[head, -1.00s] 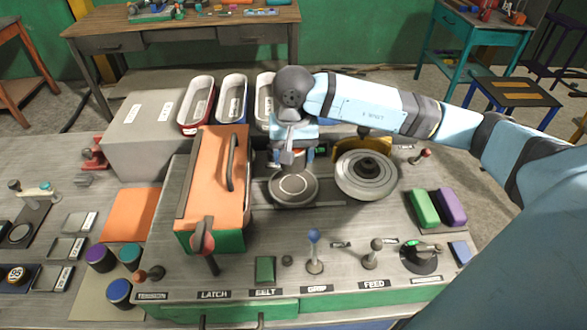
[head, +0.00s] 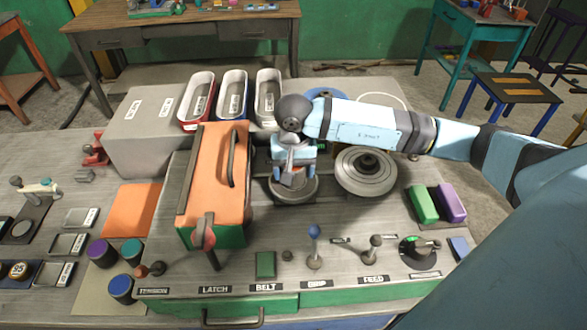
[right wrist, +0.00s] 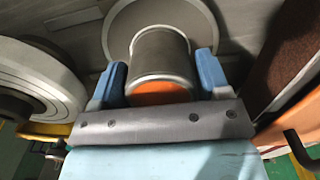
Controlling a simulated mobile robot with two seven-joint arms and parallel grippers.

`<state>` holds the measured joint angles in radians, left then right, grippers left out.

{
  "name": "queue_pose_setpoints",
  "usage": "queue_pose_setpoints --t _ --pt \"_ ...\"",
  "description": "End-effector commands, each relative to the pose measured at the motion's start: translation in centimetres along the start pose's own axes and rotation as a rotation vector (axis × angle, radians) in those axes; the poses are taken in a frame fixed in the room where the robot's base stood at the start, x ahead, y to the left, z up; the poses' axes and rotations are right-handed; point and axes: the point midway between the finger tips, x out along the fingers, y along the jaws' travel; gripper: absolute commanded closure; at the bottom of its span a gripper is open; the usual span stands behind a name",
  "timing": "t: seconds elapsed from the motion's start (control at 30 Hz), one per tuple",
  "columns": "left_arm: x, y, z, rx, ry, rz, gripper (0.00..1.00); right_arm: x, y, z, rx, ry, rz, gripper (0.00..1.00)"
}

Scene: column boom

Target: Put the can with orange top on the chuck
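The can with orange top (right wrist: 160,60) is a grey cylinder in the right wrist view, its orange end facing my wrist. My right gripper (right wrist: 160,85) has one blue finger on each side of it and looks shut on it. The chuck (head: 293,199), a round grey disc, lies just below the gripper in the head view; it also shows behind the can in the right wrist view (right wrist: 204,30). I cannot tell whether the can touches the chuck. In the head view my right gripper (head: 293,175) hides most of the can. My left gripper is not in view.
An orange box-like cover with a handle (head: 213,180) stands close left of the chuck. A stepped grey wheel (head: 365,180) sits close right. Three trays (head: 232,95) stand behind. Levers (head: 314,245) and a green button (head: 265,265) line the front.

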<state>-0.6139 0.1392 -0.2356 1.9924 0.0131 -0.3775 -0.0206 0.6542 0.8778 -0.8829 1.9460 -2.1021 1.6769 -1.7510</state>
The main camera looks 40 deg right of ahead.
Motion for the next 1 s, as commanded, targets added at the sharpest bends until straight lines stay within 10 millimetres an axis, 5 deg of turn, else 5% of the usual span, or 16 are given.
queue_pose_setpoints --t 0.47,1.0 --pt "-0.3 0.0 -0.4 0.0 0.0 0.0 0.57 -0.8 0.0 0.0 0.0 0.001 -0.001 0.14" --pt "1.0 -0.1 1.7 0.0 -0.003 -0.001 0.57 -11.0 -0.1 -0.1 0.0 0.002 -0.002 0.14"
